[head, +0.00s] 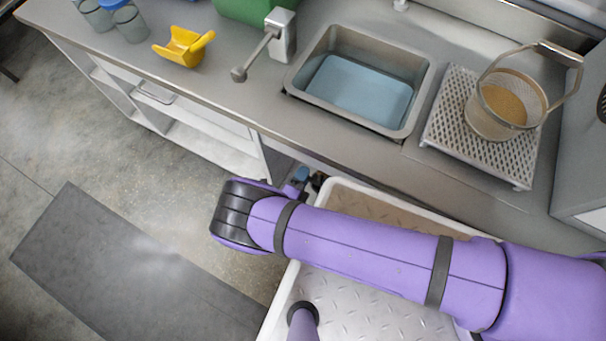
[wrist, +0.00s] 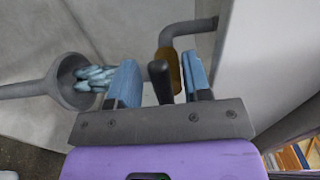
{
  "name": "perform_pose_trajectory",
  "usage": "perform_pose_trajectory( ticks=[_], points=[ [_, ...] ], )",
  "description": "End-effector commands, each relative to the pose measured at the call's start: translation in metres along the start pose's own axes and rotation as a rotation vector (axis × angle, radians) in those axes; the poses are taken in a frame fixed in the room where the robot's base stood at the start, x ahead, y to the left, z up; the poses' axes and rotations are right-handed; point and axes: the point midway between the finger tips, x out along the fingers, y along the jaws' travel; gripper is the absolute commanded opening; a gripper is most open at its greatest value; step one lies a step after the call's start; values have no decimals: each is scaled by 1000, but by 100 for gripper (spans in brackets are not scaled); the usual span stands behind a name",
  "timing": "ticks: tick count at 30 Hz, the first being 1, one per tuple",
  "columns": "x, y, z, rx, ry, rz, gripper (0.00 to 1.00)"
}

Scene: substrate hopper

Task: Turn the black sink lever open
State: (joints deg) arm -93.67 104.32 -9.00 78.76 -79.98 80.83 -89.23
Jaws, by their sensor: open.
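The black lever (wrist: 160,82) shows in the wrist view, its rounded end toward the camera, beside a brownish valve body (wrist: 171,64) on a grey pipe (wrist: 190,28). My gripper (wrist: 159,65) is open. Its two blue-padded fingers stand on either side of the lever, with a visible gap on each side. In the head view only a small blue part of my gripper (head: 301,175) shows under the counter edge, beside a small dark piece I cannot identify. The sink (head: 422,95), a metal basin with a blue bottom, is set into the counter above.
In the wrist view a grey funnel-shaped cup (wrist: 62,92) with blue pieces lies left of my fingers, and a pale panel (wrist: 262,60) stands close on the right. The counter (head: 235,95) overhangs my gripper. A perforated stand (head: 440,135) holds a basket (head: 492,128).

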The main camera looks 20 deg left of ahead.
Motion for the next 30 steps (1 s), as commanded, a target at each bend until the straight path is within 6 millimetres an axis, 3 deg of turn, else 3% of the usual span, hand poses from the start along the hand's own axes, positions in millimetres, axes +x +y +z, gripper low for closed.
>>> perform_pose_trajectory(
  ticks=[5,18,24,30],
  points=[
    [-14,0,1,1,-3,0,45],
    [-90,0,1,0,-2,1,45],
    [-106,0,0,0,-1,0,45],
    [-108,0,0,0,0,0,45]
  ],
)
